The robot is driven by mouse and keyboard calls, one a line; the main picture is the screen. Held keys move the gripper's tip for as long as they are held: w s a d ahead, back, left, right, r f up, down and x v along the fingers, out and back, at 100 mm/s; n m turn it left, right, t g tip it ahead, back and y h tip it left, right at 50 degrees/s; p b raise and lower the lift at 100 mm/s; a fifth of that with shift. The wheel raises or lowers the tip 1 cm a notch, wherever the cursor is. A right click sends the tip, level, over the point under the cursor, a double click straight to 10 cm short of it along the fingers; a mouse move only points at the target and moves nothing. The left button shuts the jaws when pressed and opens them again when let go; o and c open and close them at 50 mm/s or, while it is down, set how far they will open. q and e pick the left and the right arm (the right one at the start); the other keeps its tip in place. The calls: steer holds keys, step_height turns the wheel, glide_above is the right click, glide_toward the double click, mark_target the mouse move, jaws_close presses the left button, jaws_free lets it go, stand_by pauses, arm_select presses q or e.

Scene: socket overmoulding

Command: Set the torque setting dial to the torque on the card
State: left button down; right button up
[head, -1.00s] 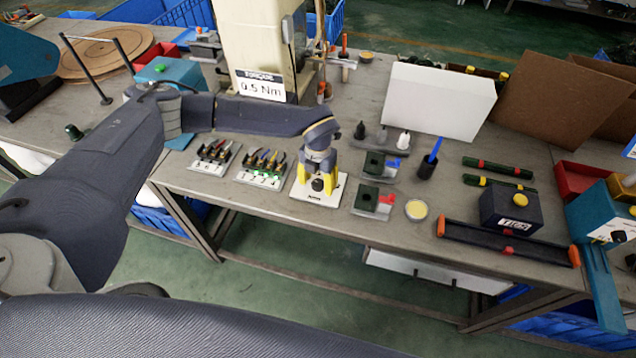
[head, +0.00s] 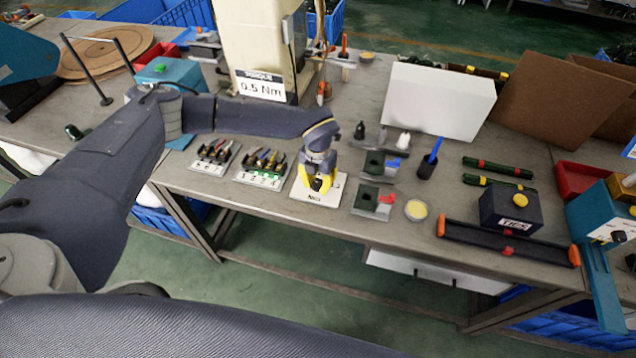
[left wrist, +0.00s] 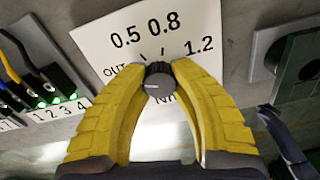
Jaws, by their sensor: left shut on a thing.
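The torque setting dial is a dark ribbed knob (left wrist: 158,80) with a white mark on its face. It sits on a white plate (left wrist: 95,38) printed with 0.5, 0.8 and 1.2. The torque card (head: 261,86) reads 0.5 Nm. My right gripper is not in view.
Two racks with coloured connectors (head: 213,157) (head: 264,167) stand left of the plate. Small green fixtures (head: 368,199), a pen cup (head: 426,168) and a yellow dish (head: 416,209) stand to its right. The table's front edge is just below the plate.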

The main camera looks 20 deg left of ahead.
mark_target(318, 182)
arm_select(q)
steer(key=m, duration=0.4)
steer(key=shift+w, duration=0.1)
steer(key=shift+d+r+m, duration=0.1)
steer(key=shift+m, duration=2.2)
steer(key=c, duration=1)
jaws_free()
steer(key=shift+o, duration=0.2)
step_height(318, 182, up, 12)
